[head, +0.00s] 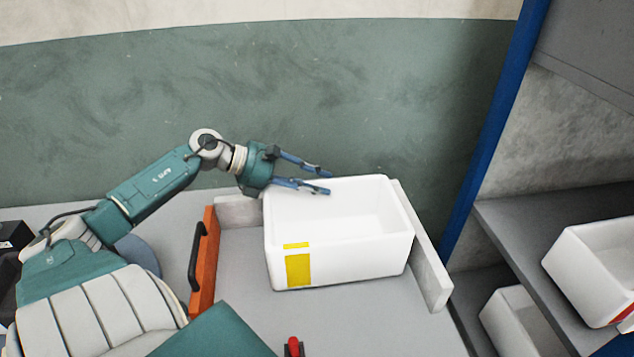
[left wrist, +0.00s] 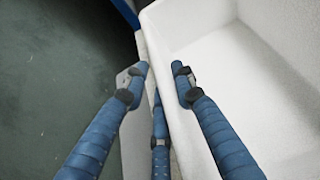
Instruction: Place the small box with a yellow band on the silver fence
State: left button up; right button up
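A white open-topped foam box (head: 345,255) with a yellow patch (head: 298,270) on its front stands upright on the grey table. My left gripper (head: 328,181) is open at the box's back rim. In the left wrist view, the white box (left wrist: 240,40) lies on the right, and the open fingers (left wrist: 160,70) are spread on either side of its rim. One finger is over the box's inside, the others outside. I cannot tell whether they touch it. A light grey fence (head: 433,275) stands along the table's right side. My right gripper is not in view.
An orange panel with a black handle (head: 203,262) stands left of the box. A blue post (head: 495,130) and a grey shelf (head: 520,215) are at the right. The shelf holds a white box (head: 590,265), with another white box (head: 515,320) below. The table in front is mostly clear.

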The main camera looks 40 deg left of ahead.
pick_arm(q)
jog(key=shift+o, duration=0.4)
jog(key=shift+r, duration=0.15)
jog(key=shift+s, duration=0.1)
jog(key=b+v, duration=0.1)
jog(key=v, duration=1.1)
